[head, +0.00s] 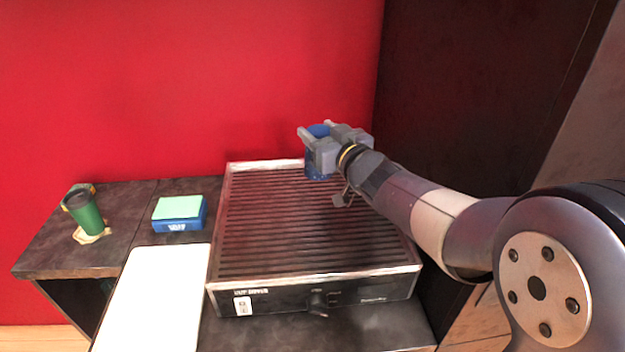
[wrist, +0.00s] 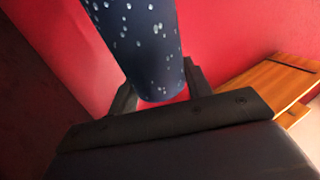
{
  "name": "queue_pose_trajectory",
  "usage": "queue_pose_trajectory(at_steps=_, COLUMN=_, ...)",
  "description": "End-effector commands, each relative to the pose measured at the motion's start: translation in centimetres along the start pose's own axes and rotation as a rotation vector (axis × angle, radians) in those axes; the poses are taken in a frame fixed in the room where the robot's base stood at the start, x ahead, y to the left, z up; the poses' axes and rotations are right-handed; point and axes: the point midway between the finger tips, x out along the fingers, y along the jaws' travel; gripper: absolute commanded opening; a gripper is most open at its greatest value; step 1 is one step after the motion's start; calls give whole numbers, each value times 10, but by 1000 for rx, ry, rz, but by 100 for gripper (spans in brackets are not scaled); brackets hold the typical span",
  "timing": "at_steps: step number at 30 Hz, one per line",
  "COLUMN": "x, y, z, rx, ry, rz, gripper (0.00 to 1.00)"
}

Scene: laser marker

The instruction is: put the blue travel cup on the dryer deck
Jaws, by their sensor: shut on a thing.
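The blue travel cup (head: 317,168) is held upright at the far end of the dryer deck in the head view. In the wrist view the cup (wrist: 140,45) is dark blue with pale droplets or specks. My gripper (head: 318,139) is shut on the cup, with a finger on each side of it; the fingers also show in the wrist view (wrist: 158,93). The dryer deck (head: 290,235) is a wide ribbed dark surface with a pale metal rim. I cannot tell whether the cup's base touches the ribs or hangs just above them.
A green cup (head: 86,216) with a dark lid stands at the left on a small mat. A blue box with a mint top (head: 180,213) sits beside the dryer. A white panel (head: 155,295) lies in front. Most of the deck is clear. A red wall (head: 180,80) stands behind.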

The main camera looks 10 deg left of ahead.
Motion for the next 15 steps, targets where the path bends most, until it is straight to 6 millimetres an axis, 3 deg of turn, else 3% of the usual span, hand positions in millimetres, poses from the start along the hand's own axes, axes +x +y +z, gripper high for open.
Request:
queue_pose_trajectory(at_steps=3, x=0, y=0, z=25, rx=2, ry=-3, rz=-1, gripper=8)
queue_pose_trajectory(at_steps=11, x=0, y=0, z=47, rx=1, ry=-1, rz=0, gripper=8)
queue_pose_trajectory(at_steps=15, x=0, y=0, z=68, rx=3, ry=-3, rz=-1, gripper=8)
